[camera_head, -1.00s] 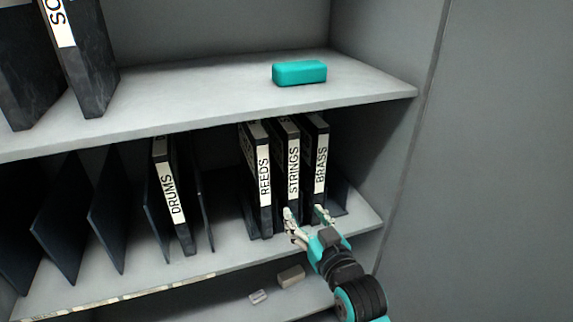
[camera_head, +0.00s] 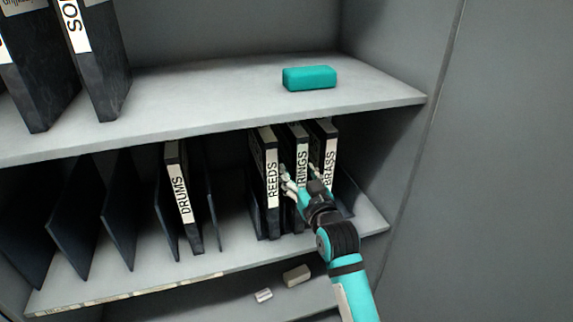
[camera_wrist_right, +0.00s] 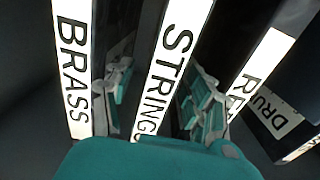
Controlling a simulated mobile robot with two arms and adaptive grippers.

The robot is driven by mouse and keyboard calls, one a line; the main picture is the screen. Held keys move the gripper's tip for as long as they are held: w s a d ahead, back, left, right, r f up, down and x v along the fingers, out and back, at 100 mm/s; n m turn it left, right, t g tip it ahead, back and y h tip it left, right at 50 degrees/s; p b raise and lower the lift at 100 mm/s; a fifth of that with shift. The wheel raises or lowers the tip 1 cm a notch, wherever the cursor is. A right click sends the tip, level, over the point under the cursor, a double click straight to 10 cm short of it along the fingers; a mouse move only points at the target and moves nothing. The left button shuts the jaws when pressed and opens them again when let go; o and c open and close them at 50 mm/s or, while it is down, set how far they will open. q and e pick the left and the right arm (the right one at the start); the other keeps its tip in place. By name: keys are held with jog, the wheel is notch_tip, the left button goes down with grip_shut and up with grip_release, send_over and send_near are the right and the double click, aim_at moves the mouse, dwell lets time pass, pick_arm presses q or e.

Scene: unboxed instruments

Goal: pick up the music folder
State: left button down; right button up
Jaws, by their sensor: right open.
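Black music folders with white spine labels stand upright on the middle shelf. The STRINGS folder (camera_head: 299,139) is between the REEDS folder (camera_head: 271,185) and the BRASS folder (camera_head: 330,155). My right gripper (camera_head: 300,176) is open in front of the STRINGS spine and partly covers its label. In the right wrist view the STRINGS spine (camera_wrist_right: 172,60) runs between the two open fingers, with the BRASS spine (camera_wrist_right: 73,70) on the left and the REEDS spine (camera_wrist_right: 258,65) on the right. I cannot tell whether the fingers touch any folder. My left gripper is not in view.
The DRUMS folder (camera_head: 183,200) stands farther left among dark dividers (camera_head: 120,210). A teal box (camera_head: 309,78) lies on the shelf above, with more folders (camera_head: 98,60) at its left. Small blocks (camera_head: 297,275) lie below. The cabinet side wall (camera_head: 385,165) is close on the right.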

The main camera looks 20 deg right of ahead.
aim_at(287, 166)
jog(key=w+p, duration=0.1)
jog(key=w, duration=0.3)
jog(key=shift+w, duration=0.4)
grip_shut()
jog(key=shift+r, duration=0.1)
